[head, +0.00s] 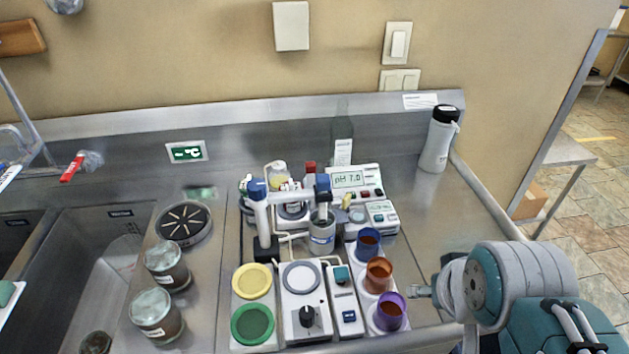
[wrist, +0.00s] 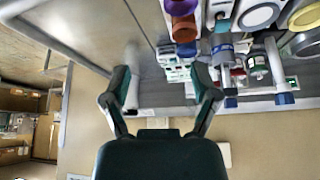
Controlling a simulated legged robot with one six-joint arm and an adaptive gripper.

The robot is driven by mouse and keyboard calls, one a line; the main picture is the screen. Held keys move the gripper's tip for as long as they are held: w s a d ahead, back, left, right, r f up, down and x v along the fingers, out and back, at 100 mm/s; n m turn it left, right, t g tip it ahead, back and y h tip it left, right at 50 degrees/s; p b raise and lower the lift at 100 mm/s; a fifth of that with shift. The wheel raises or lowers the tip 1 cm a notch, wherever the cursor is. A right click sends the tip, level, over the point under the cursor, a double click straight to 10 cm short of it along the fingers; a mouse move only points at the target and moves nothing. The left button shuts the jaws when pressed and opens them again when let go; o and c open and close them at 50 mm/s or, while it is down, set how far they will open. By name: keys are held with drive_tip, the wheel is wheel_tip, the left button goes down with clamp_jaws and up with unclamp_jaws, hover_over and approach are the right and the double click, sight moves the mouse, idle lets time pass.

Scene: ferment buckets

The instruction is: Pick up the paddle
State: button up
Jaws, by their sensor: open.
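I cannot pick out a paddle for certain in either view. A brown wooden piece (head: 20,38) at the upper left is cut off by the picture edge, and I cannot tell what it is. My gripper (head: 418,291) is at the right front of the steel counter, just right of the purple cup (head: 390,311). In the wrist view my gripper (wrist: 162,84) has its two dark fingers spread wide, with nothing held between them.
Orange (head: 379,274) and blue (head: 368,242) cups stand behind the purple one. A pH meter (head: 355,184), a yellow lid (head: 252,281) and a green lid (head: 252,323) crowd the middle. A white bottle (head: 438,140) stands at the back right. The right counter is mostly clear.

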drive_tip(key=shift+o, duration=0.2)
idle(0.3)
drive_tip(key=w+a+r, duration=0.3)
drive_tip(key=w+r, duration=0.2)
drive_tip(key=w, duration=0.4)
drive_tip(key=n+g+y, duration=0.1)
drive_tip(key=n, duration=0.1)
hover_over(311, 165)
drive_tip(key=s, duration=0.3)
wheel_tip(311, 165, down, 6)
drive_tip(key=x, duration=1)
drive_tip(key=shift+s+d+f, duration=0.1)
drive_tip(key=shift+d+f, duration=0.15)
drive_tip(key=shift+f, duration=0.1)
clamp_jaws()
